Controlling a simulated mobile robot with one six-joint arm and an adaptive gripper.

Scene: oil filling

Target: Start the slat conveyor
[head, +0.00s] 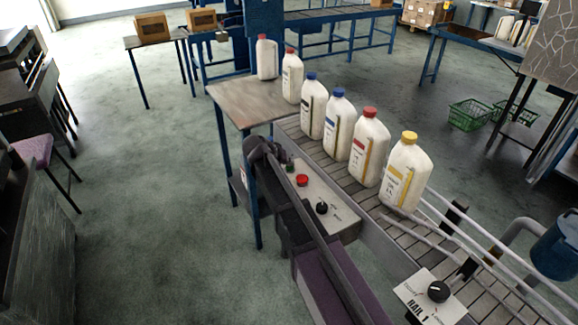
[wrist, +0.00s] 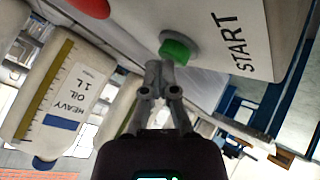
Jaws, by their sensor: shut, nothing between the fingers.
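The slat conveyor (head: 313,148) runs diagonally through the head view with several white oil bottles standing in a row on it. Its pale control panel (head: 340,217) carries a red button (head: 302,180), a black knob (head: 322,207) and a green button (head: 289,167) partly hidden by my arm. In the wrist view the green button (wrist: 178,48) sits beside the word START. My gripper (wrist: 160,68) is shut and empty, its fingertips close to the green button's edge. I cannot tell whether they touch it.
A second panel (head: 430,297) marked RAIL 1, with a black knob, stands at the front right. A table (head: 225,92) adjoins the conveyor's far end. Rails (head: 470,235) run along the conveyor's right.

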